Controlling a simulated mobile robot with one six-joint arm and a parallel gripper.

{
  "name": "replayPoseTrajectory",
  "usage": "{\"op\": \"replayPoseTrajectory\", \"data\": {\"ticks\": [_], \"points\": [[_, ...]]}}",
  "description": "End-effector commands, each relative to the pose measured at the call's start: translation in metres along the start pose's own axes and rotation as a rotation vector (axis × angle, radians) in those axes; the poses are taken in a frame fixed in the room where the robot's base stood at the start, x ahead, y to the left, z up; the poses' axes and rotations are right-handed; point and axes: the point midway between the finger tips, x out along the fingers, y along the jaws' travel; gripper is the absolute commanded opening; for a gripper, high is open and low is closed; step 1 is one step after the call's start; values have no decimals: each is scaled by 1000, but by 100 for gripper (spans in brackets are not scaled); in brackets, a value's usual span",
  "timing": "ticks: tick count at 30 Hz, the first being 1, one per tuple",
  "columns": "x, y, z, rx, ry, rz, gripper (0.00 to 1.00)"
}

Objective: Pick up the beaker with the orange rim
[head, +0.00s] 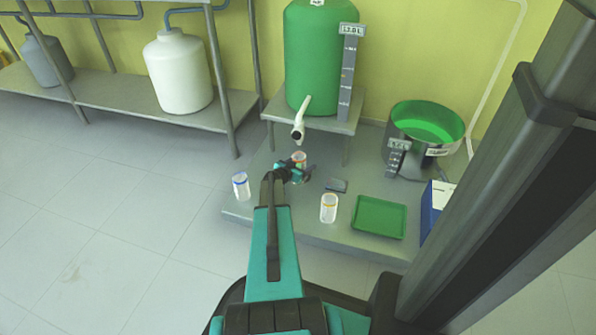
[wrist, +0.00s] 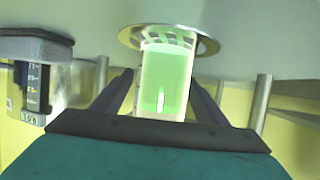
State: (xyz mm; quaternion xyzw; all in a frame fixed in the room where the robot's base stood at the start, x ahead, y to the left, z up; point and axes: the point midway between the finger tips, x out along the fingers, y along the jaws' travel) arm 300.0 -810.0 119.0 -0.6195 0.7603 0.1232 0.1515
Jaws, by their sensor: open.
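A pale beaker with a yellow-orange rim (head: 328,208) stands upright on the grey platform, right of my gripper (head: 296,172) and nearer the front. Another beaker with a reddish rim (head: 299,158) is at my gripper, below the green tank's spout, and partly hidden by the jaws. In the wrist view a translucent beaker with a green tint (wrist: 166,80) lies between my gripper's two open fingers (wrist: 160,95), with a gap beside it. Its rim colour cannot be told there. A beaker with a blue rim (head: 241,186) stands at the platform's left edge.
The green tank (head: 318,60) sits on a metal stand, its white spout (head: 300,122) close above my gripper. A green tray (head: 379,217), a small dark pad (head: 336,185), a green-lined tub (head: 425,140) and a blue box (head: 435,210) are to the right.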

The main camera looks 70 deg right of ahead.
Motion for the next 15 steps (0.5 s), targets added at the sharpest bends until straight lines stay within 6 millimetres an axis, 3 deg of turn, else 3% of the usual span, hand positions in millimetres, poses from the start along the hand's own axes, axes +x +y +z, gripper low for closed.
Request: {"op": "replayPoseTrajectory", "data": {"ticks": [12, 15], "points": [[-1, 0, 0, 0, 0, 0, 67], [-1, 0, 0, 0, 0, 0, 52]]}}
